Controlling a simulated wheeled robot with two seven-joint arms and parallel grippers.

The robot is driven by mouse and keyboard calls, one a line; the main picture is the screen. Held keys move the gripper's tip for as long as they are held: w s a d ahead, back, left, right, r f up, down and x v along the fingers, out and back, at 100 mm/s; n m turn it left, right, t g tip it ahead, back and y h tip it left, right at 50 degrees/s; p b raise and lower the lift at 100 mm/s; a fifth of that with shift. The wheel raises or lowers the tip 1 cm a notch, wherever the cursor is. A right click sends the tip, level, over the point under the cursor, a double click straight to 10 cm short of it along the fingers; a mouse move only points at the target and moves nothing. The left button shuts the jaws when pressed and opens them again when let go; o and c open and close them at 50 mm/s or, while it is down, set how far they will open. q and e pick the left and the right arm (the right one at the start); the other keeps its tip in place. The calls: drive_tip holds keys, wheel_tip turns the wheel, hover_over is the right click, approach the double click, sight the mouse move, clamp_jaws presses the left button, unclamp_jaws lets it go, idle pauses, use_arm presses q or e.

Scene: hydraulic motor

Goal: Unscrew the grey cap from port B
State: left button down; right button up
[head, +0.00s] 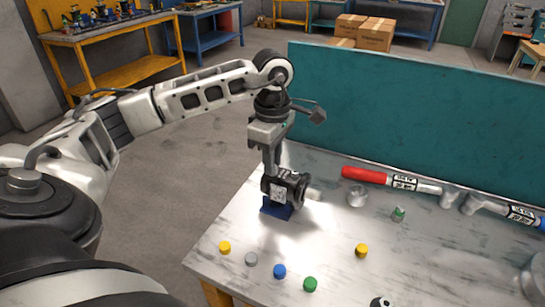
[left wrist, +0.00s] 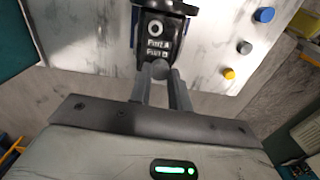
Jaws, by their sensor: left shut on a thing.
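The hydraulic motor (head: 286,188), a dark body with a pale shaft pointing right, stands on a blue base (head: 276,208) near the table's far left edge. My left gripper (head: 268,174) reaches down onto its left side. In the left wrist view the motor (left wrist: 160,28) shows Port A and Port B labels. There my left gripper (left wrist: 161,76) is shut on the round grey cap (left wrist: 160,70), just below the Port B label. The fingers partly hide the cap, and I cannot tell whether it is still threaded on. My right gripper is not in view.
Loose yellow (head: 224,247), grey (head: 251,259), blue (head: 279,271) and green (head: 310,284) caps lie along the front edge. Another yellow cap (head: 361,250) lies farther right. A teal panel (head: 420,110) closes the back.

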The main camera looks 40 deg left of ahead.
use_arm(q)
drive_tip(key=n, duration=0.4)
drive_tip(key=shift+n, duration=0.3)
drive_tip(key=shift+r+n+p, duration=0.1)
drive_tip(key=shift+n+p, duration=0.45)
drive_tip(key=shift+n, duration=1.65)
drive_tip(key=c, duration=1.5)
unclamp_jaws()
